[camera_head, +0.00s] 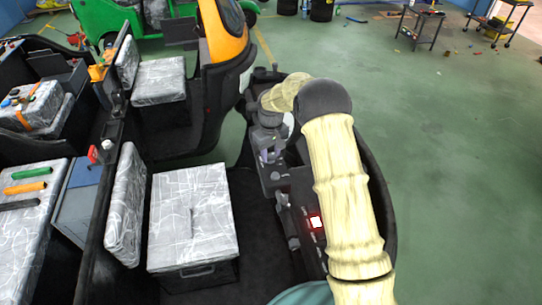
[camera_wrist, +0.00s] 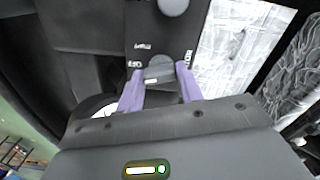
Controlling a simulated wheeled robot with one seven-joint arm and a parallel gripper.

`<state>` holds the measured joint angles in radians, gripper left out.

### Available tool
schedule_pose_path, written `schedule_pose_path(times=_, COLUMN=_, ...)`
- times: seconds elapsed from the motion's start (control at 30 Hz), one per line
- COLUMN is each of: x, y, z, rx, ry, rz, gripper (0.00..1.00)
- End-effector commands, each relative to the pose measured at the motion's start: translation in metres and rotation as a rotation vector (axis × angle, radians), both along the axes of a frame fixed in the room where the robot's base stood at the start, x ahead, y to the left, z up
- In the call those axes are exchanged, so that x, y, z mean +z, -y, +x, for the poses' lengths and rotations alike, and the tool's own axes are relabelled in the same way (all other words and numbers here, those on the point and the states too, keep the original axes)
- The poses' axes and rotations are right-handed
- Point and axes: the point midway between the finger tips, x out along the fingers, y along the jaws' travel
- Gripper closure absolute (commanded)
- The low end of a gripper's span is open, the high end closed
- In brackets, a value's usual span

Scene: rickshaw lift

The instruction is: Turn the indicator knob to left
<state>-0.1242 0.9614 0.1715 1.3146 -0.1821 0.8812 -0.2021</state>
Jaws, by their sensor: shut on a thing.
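In the wrist view a grey round knob (camera_wrist: 158,72) sits on a black panel (camera_wrist: 150,28) with small white lettering around it, which I cannot read surely. A short pale mark shows on the knob's near side. The two purple fingers of my gripper (camera_wrist: 159,68) stand on either side of this knob and are shut on it. I cannot tell for sure that this is the indicator knob.
A second grey knob (camera_wrist: 173,5) is on the same panel. A lit red-white button (camera_head: 316,222) is on the dashboard beside my arm. A grey patterned seat box (camera_head: 193,222) stands left of the dashboard. An orange rickshaw part (camera_head: 225,38) rises behind.

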Motion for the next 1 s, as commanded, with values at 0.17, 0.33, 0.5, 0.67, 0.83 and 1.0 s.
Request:
schedule_pose_path(times=0.17, x=-0.0008, y=0.0005, z=0.001, rx=0.126, ry=0.002, rz=0.0, gripper=0.86)
schedule_pose_path(times=0.33, x=-0.0001, y=0.0001, z=0.0011, rx=0.22, ry=0.003, rz=0.0, gripper=0.86)
schedule_pose_path(times=0.5, x=0.0006, y=0.0004, z=0.0012, rx=0.27, ry=0.002, rz=-0.001, gripper=0.86)
schedule_pose_path(times=0.67, x=0.0011, y=0.0004, z=0.0012, rx=0.286, ry=0.002, rz=-0.001, gripper=0.86)
schedule_pose_path(times=0.83, x=0.0013, y=0.0004, z=0.0013, rx=0.286, ry=0.002, rz=-0.001, gripper=0.86)
schedule_pose_path(times=1.0, x=0.0014, y=0.0003, z=0.0014, rx=0.286, ry=0.003, rz=-0.001, gripper=0.52)
